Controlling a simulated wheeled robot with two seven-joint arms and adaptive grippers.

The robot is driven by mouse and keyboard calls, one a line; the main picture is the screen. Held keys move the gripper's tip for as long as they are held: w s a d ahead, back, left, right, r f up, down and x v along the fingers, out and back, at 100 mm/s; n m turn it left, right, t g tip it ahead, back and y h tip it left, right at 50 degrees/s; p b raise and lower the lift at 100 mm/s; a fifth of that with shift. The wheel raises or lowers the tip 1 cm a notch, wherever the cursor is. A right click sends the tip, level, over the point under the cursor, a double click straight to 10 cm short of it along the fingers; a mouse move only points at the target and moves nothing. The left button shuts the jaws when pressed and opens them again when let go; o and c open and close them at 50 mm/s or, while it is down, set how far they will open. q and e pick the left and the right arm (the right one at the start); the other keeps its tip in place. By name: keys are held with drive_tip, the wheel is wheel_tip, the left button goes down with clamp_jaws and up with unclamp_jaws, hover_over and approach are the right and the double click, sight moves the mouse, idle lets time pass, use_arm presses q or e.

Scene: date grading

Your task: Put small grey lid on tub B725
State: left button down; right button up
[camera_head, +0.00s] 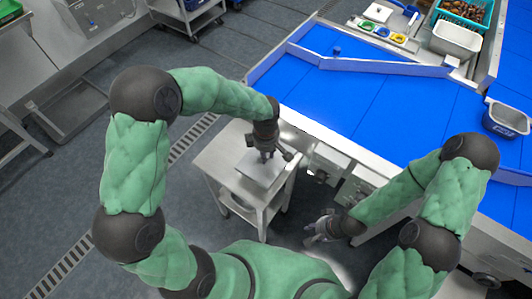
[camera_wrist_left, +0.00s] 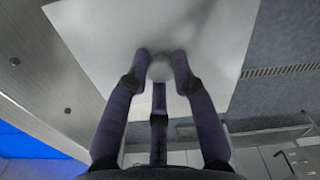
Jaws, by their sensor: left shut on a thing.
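A flat, light grey square lid (camera_head: 255,174) is at the small steel table below my left gripper (camera_head: 265,156). In the left wrist view the grey lid (camera_wrist_left: 100,35) fills much of the picture, with a round knob (camera_wrist_left: 160,70) between the fingertips of my left gripper (camera_wrist_left: 160,66). The gripper is shut on that knob. Whether the lid touches the table is unclear. My right gripper (camera_head: 322,229) hangs low near my body, away from the lid; its finger opening is too small to judge. A tub with a blue front (camera_head: 506,119) stands at the far right; its label is unreadable.
The small steel table (camera_head: 218,160) stands left of a wide blue sorting surface (camera_head: 370,105) with raised rails. A white bin (camera_head: 456,41), a green crate of dates (camera_head: 440,16) and small coloured dishes are at the back right. The middle of the blue surface is clear.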

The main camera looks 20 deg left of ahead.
use_arm(q)
drive_tip(key=shift+f+b, duration=0.15)
drive_tip(key=shift+b, duration=0.45)
idle(1.1)
drive_tip(key=shift+f+b, duration=0.65)
idle(0.8)
drive_tip(key=c, duration=1)
unclamp_jaws()
drive_tip(key=shift+o, duration=0.2)
drive_tip(key=o, duration=0.4)
drive_tip(key=shift+r, duration=0.15)
drive_tip(key=shift+r+p, duration=2)
drive_tip(key=shift+r, duration=1.4)
